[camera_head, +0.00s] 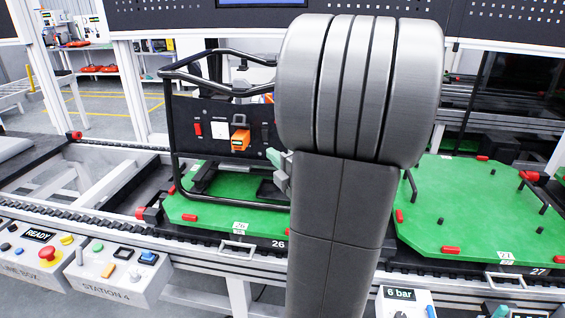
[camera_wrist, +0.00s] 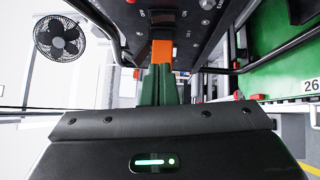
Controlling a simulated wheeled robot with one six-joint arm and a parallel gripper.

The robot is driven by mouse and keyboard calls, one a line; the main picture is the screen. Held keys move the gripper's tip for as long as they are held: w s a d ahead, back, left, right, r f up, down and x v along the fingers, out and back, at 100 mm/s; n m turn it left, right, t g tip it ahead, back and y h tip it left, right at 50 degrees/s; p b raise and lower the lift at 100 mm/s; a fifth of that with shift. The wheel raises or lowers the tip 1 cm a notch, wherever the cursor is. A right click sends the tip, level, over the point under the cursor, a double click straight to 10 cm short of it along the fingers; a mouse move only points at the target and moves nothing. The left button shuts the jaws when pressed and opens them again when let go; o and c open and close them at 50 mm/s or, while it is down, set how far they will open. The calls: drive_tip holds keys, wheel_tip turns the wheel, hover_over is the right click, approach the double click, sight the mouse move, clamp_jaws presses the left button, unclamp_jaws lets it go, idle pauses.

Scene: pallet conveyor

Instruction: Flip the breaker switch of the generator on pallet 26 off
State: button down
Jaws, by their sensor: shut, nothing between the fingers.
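The generator, a black tube frame (camera_head: 171,125) with a dark control panel (camera_head: 211,113), stands on green pallet 26 (camera_head: 225,211). An orange breaker switch (camera_head: 240,139) sits on its panel; in the wrist view the orange piece (camera_wrist: 162,50) is directly beyond my fingertips. My gripper (camera_wrist: 161,68) is shut, its green fingers together and pointing at the switch. I cannot tell whether they touch it. In the head view my grey arm hides most of the gripper and the generator's right side. The switch's position is not clear.
Green pallet 27 (camera_head: 480,205) lies to the right with red and black pegs. Control boxes (camera_head: 112,270) line the front rail at left. The generator's frame tubes run close on both sides of my fingers. A fan (camera_wrist: 59,38) stands in the background.

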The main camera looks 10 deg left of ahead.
sight(265, 135)
drive_tip(key=shift+w+a+r+p, duration=0.15)
drive_tip(key=shift+w+a, duration=0.4)
drive_tip(key=shift+w, duration=0.7)
drive_tip(key=shift+w+a+r+p, duration=0.15)
drive_tip(key=shift+w+a, duration=0.35)
drive_tip(key=shift+w, duration=0.75)
drive_tip(key=shift+w+a+r, duration=0.2)
drive_tip(key=shift+w+a, duration=0.35)
drive_tip(key=shift+w, duration=0.7)
